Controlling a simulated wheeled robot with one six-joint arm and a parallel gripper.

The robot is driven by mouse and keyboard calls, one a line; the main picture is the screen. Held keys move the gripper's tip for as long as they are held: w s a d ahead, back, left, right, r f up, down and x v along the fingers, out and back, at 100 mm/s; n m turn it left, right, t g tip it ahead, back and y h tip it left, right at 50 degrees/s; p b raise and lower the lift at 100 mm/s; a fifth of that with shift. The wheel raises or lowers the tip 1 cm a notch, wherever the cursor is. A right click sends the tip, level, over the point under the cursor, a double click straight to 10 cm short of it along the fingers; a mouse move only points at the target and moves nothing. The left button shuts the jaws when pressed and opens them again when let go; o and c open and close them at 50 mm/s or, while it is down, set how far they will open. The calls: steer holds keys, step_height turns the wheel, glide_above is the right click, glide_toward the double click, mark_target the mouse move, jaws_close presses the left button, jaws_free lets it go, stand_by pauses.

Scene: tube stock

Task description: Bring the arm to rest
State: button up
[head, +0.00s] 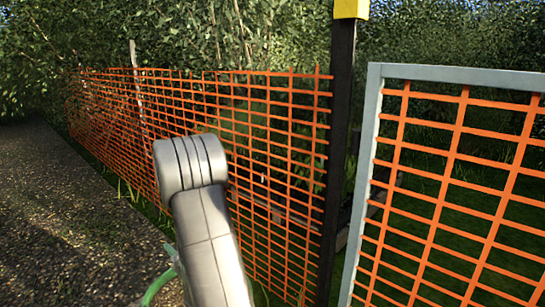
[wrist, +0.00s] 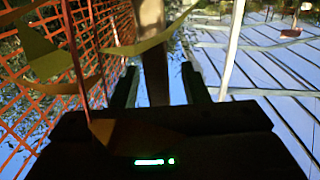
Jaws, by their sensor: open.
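My gripper (wrist: 158,80) shows in the wrist view as two dark fingers standing apart, open, with nothing held between them. A brown post (wrist: 152,45) appears beyond the fingers, in the gap between them; I cannot tell how far off it is. In the head view my grey arm link rises from the bottom, left of centre, in front of the orange mesh fence (head: 265,150). My gripper does not show in the head view.
A dark post with a yellow cap (head: 351,9) stands right of my arm. A grey-framed orange mesh panel (head: 370,150) is at the right. A gravel path (head: 60,215) lies open at the left. Leaves (wrist: 45,55) cross the wrist view's left side.

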step_height(320, 180, up, 8)
steer(key=p, duration=0.2)
steer(key=shift+d+r, duration=0.15)
steer(key=shift+r, duration=0.05)
steer(key=shift+s, duration=0.1)
stand_by(0.4)
